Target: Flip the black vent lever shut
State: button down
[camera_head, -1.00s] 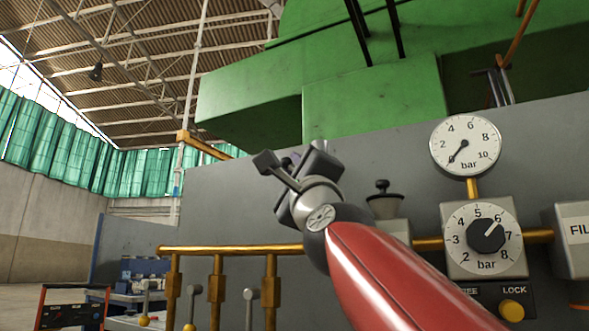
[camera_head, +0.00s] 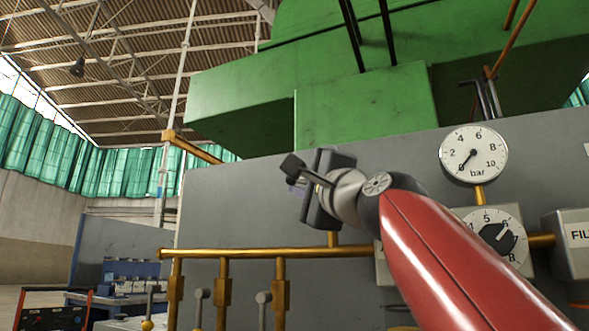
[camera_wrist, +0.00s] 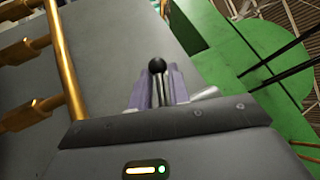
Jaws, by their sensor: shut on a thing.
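A black ball-ended lever (camera_wrist: 157,65), which looks like the black vent lever, shows in the wrist view on a pale metal stem between two purple fingers. My gripper (camera_wrist: 158,92) is shut on it, with the ball standing out beyond the fingertips. In the head view my gripper (camera_head: 322,186) is in front of the grey panel, left of the round gauge.
A pressure gauge (camera_head: 473,154) reads near zero at right. A regulator dial (camera_head: 497,236) is partly covered by my red arm. A brass pipe (camera_head: 215,253) with several valves runs below my gripper. The grey panel (camera_head: 240,200) stands close behind; a green housing (camera_head: 365,105) is above.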

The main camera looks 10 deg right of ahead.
jog(key=n+g+p, duration=0.2)
jog(key=p, duration=0.1)
jog(key=shift+a+f+p, duration=0.1)
jog(key=shift+p, duration=0.25)
jog(key=shift+f+n+g+p, duration=0.45)
jog(key=shift+n+g+p, duration=0.15)
jog(key=shift+g+p, duration=0.15)
jog(key=shift+f, duration=0.1)
jog(key=c, duration=1.6)
grip_release()
jog(key=shift+o, duration=0.2)
jog(key=b+v, duration=0.1)
jog(key=v, duration=0.6)
jog(key=shift+s, duration=0.3)
